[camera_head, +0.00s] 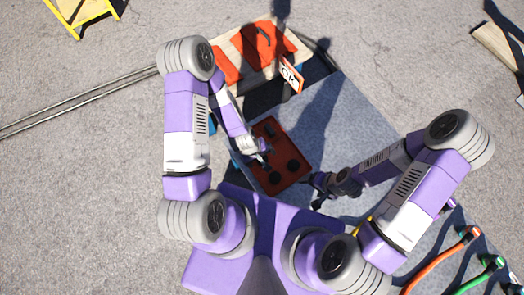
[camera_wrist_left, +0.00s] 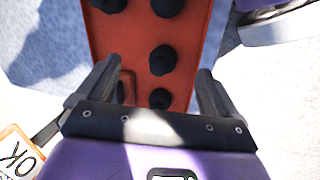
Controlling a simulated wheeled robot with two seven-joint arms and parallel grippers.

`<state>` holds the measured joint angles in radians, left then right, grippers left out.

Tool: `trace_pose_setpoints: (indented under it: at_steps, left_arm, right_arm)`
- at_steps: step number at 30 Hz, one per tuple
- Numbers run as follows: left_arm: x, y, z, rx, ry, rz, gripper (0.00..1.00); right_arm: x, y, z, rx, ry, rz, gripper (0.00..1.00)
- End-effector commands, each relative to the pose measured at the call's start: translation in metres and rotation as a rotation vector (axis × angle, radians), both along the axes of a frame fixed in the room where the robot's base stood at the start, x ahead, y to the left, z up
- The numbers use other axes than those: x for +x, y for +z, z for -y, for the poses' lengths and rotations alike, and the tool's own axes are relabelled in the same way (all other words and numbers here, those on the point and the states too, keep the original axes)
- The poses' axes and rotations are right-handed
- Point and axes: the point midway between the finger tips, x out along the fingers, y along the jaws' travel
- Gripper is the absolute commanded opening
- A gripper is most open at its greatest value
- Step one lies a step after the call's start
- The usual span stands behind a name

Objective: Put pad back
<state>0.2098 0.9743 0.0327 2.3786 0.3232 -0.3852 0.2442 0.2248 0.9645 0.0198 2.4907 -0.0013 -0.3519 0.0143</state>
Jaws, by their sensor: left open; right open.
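A red pad with several black round knobs (camera_head: 268,129) lies on the grey-blue surface in front of me, partly in shadow. It also fills the middle of the left wrist view (camera_wrist_left: 190,25). My left gripper (camera_head: 262,154) is over the left part of the pad. In the left wrist view its two fingers (camera_wrist_left: 156,78) are spread apart, with the pad and knobs showing between them; I cannot tell whether they touch it. My right gripper (camera_head: 318,188) is open near the pad's lower right corner, dark against the surface.
A wooden board (camera_head: 236,45) with orange-red parts (camera_head: 262,42) stands beyond the pad. A small orange-edged sign (camera_head: 291,76) is close to it. Orange (camera_head: 440,257) and green (camera_head: 478,274) cables lie at lower right. The grey-blue surface (camera_head: 350,115) right of the pad is clear.

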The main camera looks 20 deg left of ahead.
Motion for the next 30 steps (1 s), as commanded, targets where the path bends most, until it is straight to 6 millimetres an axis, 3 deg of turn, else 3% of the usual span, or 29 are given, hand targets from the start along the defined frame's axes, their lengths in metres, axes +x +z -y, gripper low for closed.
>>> trace_pose_setpoints:
  at_steps: [3, 9, 19, 27, 30]
  left_arm:
    - [-0.03, 0.006, 0.013, -0.041, -0.3, 0.028, 0.94]
    - [-0.051, 0.013, 0.022, -0.079, -0.524, 0.064, 0.94]
    - [-0.052, 0.015, 0.023, -0.08, -0.534, 0.066, 0.94]
    - [-0.051, 0.049, 0.023, -0.08, -0.532, 0.066, 0.94]
    - [-0.051, 0.049, 0.023, -0.08, -0.532, 0.066, 0.94]
  right_arm:
    - [0.0, 0.0, 0.0, 0.0, 0.0, 0.0, 0.83]
    - [0.0, 0.0, 0.0, 0.0, 0.0, 0.0, 0.83]
    - [0.0, 0.003, 0.0, 0.0, 0.0, 0.0, 0.83]
    - [0.0, 0.036, 0.0, 0.0, 0.0, 0.0, 0.83]
    - [0.0, 0.036, 0.0, 0.0, 0.0, 0.0, 0.83]
